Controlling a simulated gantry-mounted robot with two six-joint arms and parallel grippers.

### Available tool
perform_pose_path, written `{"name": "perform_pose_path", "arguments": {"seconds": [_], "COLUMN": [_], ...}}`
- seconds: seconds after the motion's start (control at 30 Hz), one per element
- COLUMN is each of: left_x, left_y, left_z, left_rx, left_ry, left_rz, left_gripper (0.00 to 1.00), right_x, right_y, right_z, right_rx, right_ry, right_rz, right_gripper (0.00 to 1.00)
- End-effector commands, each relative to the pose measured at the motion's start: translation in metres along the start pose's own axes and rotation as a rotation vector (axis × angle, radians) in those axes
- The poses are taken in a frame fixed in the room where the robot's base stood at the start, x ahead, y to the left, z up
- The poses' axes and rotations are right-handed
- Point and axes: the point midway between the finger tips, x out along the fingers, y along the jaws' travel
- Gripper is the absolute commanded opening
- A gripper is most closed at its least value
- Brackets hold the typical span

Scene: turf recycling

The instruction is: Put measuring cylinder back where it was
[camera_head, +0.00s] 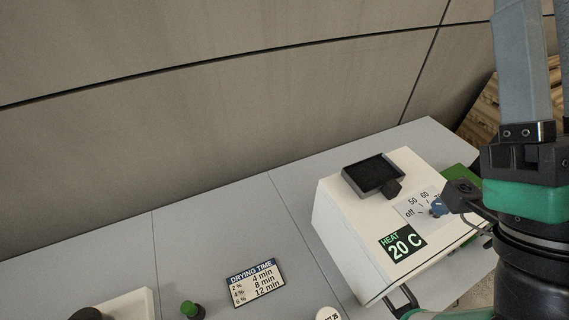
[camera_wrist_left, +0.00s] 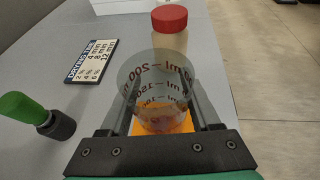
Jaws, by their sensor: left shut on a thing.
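The measuring cylinder (camera_wrist_left: 155,80) is a clear cup with dark red volume marks, seen in the left wrist view. It shows orange-brown colour low down; I cannot tell if this is contents or the orange patch (camera_wrist_left: 143,130) seen through it. My left gripper (camera_wrist_left: 160,98) is shut on it, with one finger on each side. The cylinder and left gripper do not show in the head view. My right arm stands at the right of the head view, and its fingertips are not visible.
A jar with a red lid (camera_wrist_left: 169,18) stands just beyond the cylinder. The drying time sign (camera_head: 256,284) lies on the grey table (camera_head: 215,240). A green-topped knob (camera_head: 189,309) is left of it. The white heater (camera_head: 345,235), reading 20 C, stands at right.

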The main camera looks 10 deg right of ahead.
Motion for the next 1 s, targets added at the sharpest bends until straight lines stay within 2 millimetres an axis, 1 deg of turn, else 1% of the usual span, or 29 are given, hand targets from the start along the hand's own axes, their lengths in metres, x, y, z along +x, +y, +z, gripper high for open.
{"name": "perform_pose_path", "arguments": {"seconds": [0.37, 0.77, 0.8, 0.93, 0.97, 1.0], "left_x": [0.0005, 0.0035, 0.0030, 0.0030, 0.0030, 0.0030], "left_y": [0.0002, 0.0002, 0.0002, 0.0002, 0.0002, 0.0002], "left_z": [-0.0007, -0.0080, -0.0067, -0.0067, -0.0068, -0.0068], "left_rx": [0.001, 0.001, 0.001, 0.001, 0.001, 0.001], "left_ry": [-0.001, -0.001, -0.001, 0.000, 0.000, 0.000], "left_rz": [0.000, 0.000, 0.000, 0.000, 0.000, 0.000], "left_gripper": [0.00, 0.00, 0.71, 0.94, 0.98, 0.98], "right_x": [-0.0008, -0.0067, -0.0057, -0.0056, -0.0056, -0.0056], "right_y": [0.0000, 0.0000, 0.0000, 0.0000, 0.0000, 0.0000], "right_z": [0.0007, 0.0062, 0.0052, 0.0051, 0.0051, 0.0051], "right_rx": [0.000, 0.000, 0.000, 0.000, 0.000, 0.000], "right_ry": [0.000, 0.000, 0.000, 0.000, 0.000, 0.000], "right_rz": [0.000, 0.000, 0.000, 0.000, 0.000, 0.000], "right_gripper": [0.50, 0.50, 0.50, 0.50, 0.50, 0.50]}}
